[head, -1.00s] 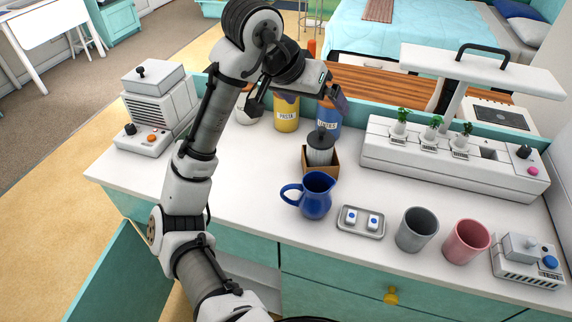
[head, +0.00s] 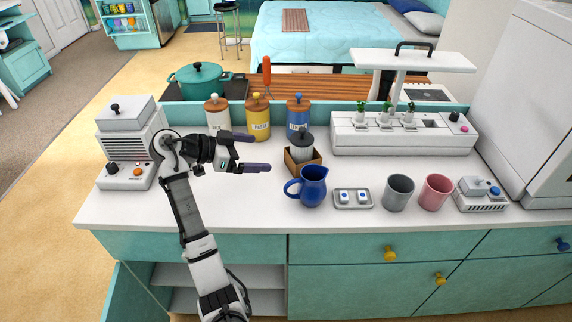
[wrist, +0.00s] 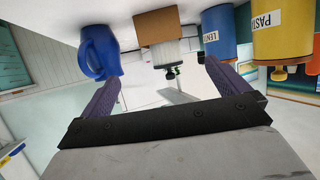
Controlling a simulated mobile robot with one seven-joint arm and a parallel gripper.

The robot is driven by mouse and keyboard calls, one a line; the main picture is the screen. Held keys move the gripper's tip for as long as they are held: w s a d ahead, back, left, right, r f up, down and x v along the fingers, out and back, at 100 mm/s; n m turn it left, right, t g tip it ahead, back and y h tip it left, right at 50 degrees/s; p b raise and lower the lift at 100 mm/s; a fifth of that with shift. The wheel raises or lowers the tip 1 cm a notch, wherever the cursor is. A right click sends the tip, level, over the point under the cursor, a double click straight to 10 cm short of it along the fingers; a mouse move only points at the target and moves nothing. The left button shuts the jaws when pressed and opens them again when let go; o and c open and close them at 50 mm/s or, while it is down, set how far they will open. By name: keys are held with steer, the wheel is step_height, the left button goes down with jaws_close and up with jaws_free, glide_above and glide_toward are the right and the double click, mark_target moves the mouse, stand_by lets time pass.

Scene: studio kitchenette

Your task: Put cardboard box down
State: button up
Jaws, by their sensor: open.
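The cardboard box (head: 303,167) stands on the white counter behind the blue pitcher, with a grey dark-topped container (head: 302,147) in it. In the wrist view, which looks upside down, the box (wrist: 158,24) shows beyond the fingers, with the container (wrist: 168,54) sticking out of it. My gripper (head: 260,152) is open and empty to the left of the box, its purple fingers pointing towards it. The fingers (wrist: 165,85) look apart from the box. The inside of the box is mostly hidden.
The blue pitcher (head: 312,187) stands close in front of the box. Lentils (head: 298,116) and pasta (head: 258,118) canisters stand behind. A small tray (head: 353,199), a grey cup (head: 398,193) and a pink cup (head: 436,192) are to the right. The counter's front left (head: 235,208) is clear.

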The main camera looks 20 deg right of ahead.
mark_target(292, 152)
steer(key=p+x, duration=0.2)
steer(key=x, duration=0.6)
steer(key=shift+d+p, duration=0.3)
steer(key=shift+d, duration=0.05)
steer(key=p+x, duration=0.1)
steer(key=x, duration=0.1)
steer(key=p+x, duration=0.2)
steer(key=shift+w+d+r, duration=0.1)
steer(key=shift+w+d, duration=0.1)
steer(key=shift+d, duration=0.2)
steer(key=shift+w+d+f, duration=0.1)
steer(key=shift+d+f, duration=0.15)
steer(key=shift+c, duration=0.3)
steer(key=shift+r, duration=0.1)
steer(key=c, duration=1.1)
